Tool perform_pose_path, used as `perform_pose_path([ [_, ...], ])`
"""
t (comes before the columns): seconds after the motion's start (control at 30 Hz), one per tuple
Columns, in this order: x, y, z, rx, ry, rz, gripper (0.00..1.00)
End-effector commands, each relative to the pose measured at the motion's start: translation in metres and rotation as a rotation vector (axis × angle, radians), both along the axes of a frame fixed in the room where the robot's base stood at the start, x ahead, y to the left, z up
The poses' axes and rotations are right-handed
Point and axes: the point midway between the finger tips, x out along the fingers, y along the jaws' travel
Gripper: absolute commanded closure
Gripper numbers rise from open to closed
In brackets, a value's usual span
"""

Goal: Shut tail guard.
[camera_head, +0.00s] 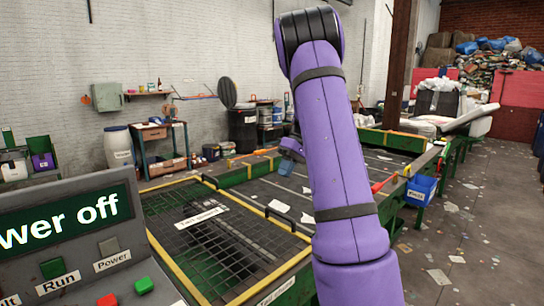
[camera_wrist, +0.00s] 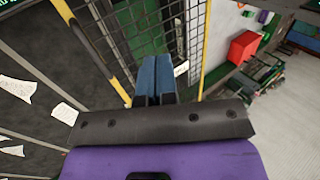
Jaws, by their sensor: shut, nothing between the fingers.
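The tail guard (camera_head: 185,225) is a dark mesh panel with yellow edges at the near end of the belt in the head view. It appears to lie roughly flat over the frame; I cannot tell whether it is fully seated. Black handles stand along its yellow far edge. In the wrist view, mesh and yellow bars (camera_wrist: 205,45) show beyond the fingers. My gripper (camera_head: 286,167) is above the belt past the guard's far edge, partly hidden by my purple arm. Its blue fingers (camera_wrist: 156,76) are together and empty, with no clear contact on the guard.
A console (camera_head: 75,240) reading "Power off", with Run and Power labels, stands at the near left. The belt (camera_head: 270,193) carries paper scraps. A blue bin (camera_head: 421,189) hangs on the belt's right side. A workbench (camera_head: 160,145) stands by the back wall. The right floor is littered.

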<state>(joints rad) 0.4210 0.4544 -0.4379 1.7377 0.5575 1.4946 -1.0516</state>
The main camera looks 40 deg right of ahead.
Motion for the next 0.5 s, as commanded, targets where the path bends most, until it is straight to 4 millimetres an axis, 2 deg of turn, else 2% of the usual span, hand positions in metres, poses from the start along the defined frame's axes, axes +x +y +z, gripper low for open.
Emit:
perform_pose_path([
  [0.03, -0.001, -0.011, -0.015, 0.032, 0.006, -0.007, 1.0],
  [0.2, -0.001, -0.036, -0.056, 0.144, 0.004, -0.006, 1.0],
  [0.5, -0.001, -0.066, -0.131, 0.328, 0.001, -0.002, 1.0],
])
